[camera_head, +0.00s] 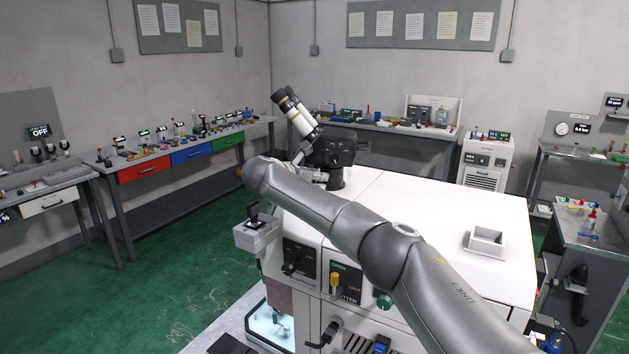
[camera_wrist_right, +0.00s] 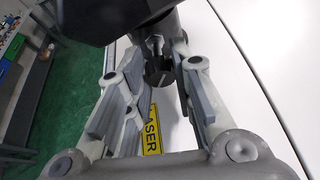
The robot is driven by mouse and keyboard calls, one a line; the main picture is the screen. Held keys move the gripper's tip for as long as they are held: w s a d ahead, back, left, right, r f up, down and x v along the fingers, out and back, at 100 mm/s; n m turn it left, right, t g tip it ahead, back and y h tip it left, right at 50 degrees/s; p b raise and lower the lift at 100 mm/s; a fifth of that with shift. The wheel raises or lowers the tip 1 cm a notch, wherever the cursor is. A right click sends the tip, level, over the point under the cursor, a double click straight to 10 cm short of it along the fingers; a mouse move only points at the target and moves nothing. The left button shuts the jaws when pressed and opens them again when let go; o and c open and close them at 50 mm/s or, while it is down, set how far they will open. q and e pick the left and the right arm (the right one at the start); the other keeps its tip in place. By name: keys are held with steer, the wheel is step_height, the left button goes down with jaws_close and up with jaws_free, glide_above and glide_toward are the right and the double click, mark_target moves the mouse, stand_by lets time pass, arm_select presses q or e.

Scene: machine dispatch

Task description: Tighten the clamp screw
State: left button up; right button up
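The microscope-like optical head (camera_head: 334,148), black with a white angled eyepiece tube, stands on the back left of the white machine top. My right gripper (camera_head: 300,158) is beside its left side, mostly hidden behind my own arm. In the right wrist view, my right gripper (camera_wrist_right: 160,88) has its two fingers spread apart. A dark round knob (camera_wrist_right: 160,72), which looks like the clamp screw, sits between the fingers near their far ends. A gap shows on each side of it, and I see no clear contact. My left gripper is not in view.
The white machine top (camera_head: 440,205) is mostly clear, with a small open tray (camera_head: 486,241) at the right. A joystick box (camera_head: 257,235) sticks out at the front left. A yellow laser label (camera_wrist_right: 151,131) lies below the knob. Benches line the walls.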

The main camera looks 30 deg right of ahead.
jaws_close()
steer(key=shift+s+f+m+t+y+b, duration=0.1)
steer(key=shift+m+t+y+b, duration=0.2)
steer(key=shift+m+t+b, duration=0.45)
steer(key=shift+s+d+m+t+y+b, duration=0.1)
steer(key=shift+m+t+y+b, duration=0.5)
steer(key=shift+m+b, duration=0.85)
steer(key=o, duration=0.7)
jaws_free()
